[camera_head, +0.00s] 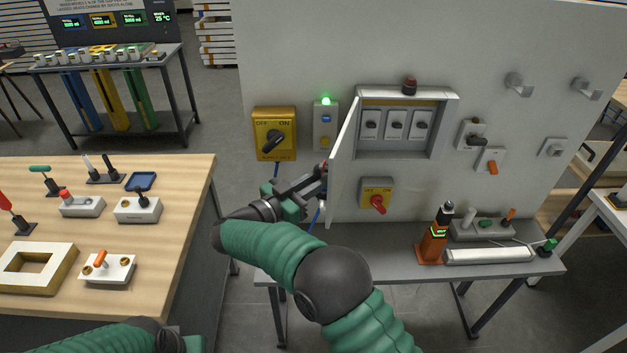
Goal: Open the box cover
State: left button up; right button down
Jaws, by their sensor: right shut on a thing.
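The wall box (437,140) is on the grey panel, with a row of switches visible inside. Its white cover (344,158) stands swung out on the left side of the box, seen nearly edge-on. My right gripper (321,180) is at the lower outer edge of the cover and is shut on it; the exact grip is partly hidden at the fingertips. My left gripper (188,343) is only partly in view at the bottom edge, and its fingers do not show.
A yellow switch box (274,134) is left of the cover, and another with a red knob (377,195) sits below the box. A narrow bench (400,265) holds an orange device (433,240). A wooden table (185,190) stands at left.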

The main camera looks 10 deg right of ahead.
jog(key=shift+w+d+r+m+g, duration=0.1)
jog(key=shift+m+g, duration=0.2)
jog(key=shift+g, duration=0.1)
jog(key=shift+w, duration=0.1)
jog(key=c, duration=1.4)
grip_release()
jog(key=shift+c, duration=0.2)
jog(key=shift+o, duration=0.6)
jog(key=shift+w, duration=0.1)
